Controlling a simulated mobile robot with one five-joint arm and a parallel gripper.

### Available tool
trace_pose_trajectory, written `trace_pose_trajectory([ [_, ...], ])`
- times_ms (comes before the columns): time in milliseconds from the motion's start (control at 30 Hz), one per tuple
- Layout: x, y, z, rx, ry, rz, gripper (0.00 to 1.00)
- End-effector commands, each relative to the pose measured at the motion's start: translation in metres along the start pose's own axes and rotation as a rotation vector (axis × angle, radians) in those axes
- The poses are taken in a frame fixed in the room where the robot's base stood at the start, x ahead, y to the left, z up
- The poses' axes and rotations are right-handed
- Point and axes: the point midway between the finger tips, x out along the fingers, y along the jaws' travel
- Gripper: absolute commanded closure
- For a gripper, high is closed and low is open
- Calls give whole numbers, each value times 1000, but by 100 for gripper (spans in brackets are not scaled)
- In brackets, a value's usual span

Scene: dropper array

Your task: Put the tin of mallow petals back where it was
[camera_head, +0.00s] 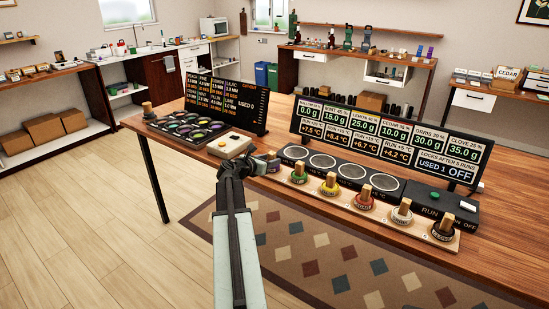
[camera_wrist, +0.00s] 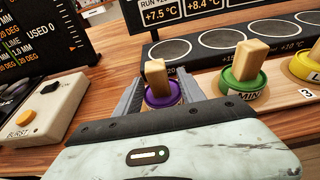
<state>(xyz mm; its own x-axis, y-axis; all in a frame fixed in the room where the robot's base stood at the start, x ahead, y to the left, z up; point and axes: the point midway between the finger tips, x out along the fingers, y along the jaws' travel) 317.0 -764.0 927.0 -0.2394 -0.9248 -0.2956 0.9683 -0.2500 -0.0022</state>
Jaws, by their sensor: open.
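A purple tin with a wooden knob (camera_wrist: 164,97) stands upright between my fingers in the wrist view; its label is hidden, but the first panel on the display board begins with mallow. It also shows in the head view (camera_head: 273,161), just beyond my gripper tip. My gripper (camera_wrist: 160,92) is open, one finger on each side of the tin; I cannot tell if they touch it. The tin's base is hidden, so I cannot tell if it rests in the wooden rack (camera_head: 330,198) or beside its left end. The green mint tin (camera_wrist: 243,88) stands in the rack to the right.
Yellow, red and other tins continue along the rack. Behind it lies a black unit with several round plates (camera_head: 322,160) and a display board (camera_head: 385,139). A cream box with an orange button (camera_wrist: 38,112) stands left of my gripper, near a tray of dark dishes (camera_head: 185,125).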

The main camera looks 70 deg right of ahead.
Motion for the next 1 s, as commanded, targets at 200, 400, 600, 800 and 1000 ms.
trace_pose_trajectory([
  [200, -61, -2, 3, -1, 1, 2, 53],
  [400, -93, -1, 2, -1, 0, 1, 53],
  [600, -99, -1, 0, 0, 0, -2, 53],
  [800, -99, -1, 0, 1, 0, -2, 53],
  [1000, -154, 44, -44, 224, 126, 48, 53],
])
